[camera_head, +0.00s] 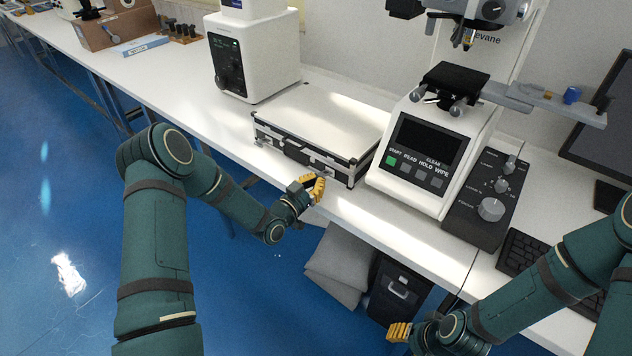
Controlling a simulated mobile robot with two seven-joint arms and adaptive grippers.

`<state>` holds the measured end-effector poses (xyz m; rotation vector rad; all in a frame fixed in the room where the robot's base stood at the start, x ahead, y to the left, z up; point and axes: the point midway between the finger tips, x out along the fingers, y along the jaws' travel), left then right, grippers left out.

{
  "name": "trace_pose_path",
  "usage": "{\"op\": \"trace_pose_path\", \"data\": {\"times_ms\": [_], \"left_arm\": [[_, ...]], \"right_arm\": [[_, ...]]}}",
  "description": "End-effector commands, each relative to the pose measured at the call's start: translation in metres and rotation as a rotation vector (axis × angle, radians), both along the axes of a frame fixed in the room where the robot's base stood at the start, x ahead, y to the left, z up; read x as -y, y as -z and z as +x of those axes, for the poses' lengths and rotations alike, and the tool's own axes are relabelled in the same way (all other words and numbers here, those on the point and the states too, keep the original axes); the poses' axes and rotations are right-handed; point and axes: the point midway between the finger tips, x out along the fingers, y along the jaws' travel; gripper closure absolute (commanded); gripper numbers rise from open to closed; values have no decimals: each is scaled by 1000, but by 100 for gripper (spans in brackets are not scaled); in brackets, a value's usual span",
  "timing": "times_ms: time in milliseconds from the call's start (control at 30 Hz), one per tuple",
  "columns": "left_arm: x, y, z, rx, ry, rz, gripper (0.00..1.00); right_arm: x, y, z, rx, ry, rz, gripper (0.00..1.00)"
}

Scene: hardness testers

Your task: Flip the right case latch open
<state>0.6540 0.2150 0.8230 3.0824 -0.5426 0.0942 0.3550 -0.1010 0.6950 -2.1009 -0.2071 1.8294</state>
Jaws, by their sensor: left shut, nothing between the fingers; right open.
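A flat case (335,112) with a pale lid, black sides and metal edges lies on the white bench, lid down. Its dark handle (293,150) is on the front side. The right latch (329,170) is on the front side near the right corner, too small to tell if it is flipped. My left gripper (316,188) has yellow fingers, is shut and empty, and is just in front of and below the right latch; I cannot tell if it touches. My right gripper (398,332) is open and low, in front of the bench, far from the case.
A hardness tester (415,180) with a button panel stands close right of the case. A control box (487,205) and keyboard (525,252) are further right. A white instrument (270,62) stands behind left. A dark bin (395,290) is below.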

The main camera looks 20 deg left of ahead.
Motion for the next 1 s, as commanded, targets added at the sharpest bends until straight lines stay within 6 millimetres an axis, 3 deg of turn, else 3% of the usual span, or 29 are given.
{"op": "trace_pose_path", "data": {"times_ms": [33,200,233,267,667,1000], "left_arm": [[1,-2,2,4,0,0,95],[1,-2,1,3,1,0,36],[1,-2,1,3,1,0,25],[1,-1,1,3,1,0,21],[-2,0,-5,-1,0,0,21],[-23,4,-63,-3,-1,0,21]], "right_arm": [[0,0,0,0,0,0,53],[0,0,0,0,0,0,53],[0,0,0,0,0,0,53],[0,0,0,0,0,0,53],[0,0,0,0,0,0,53],[0,0,0,0,0,0,53]]}}
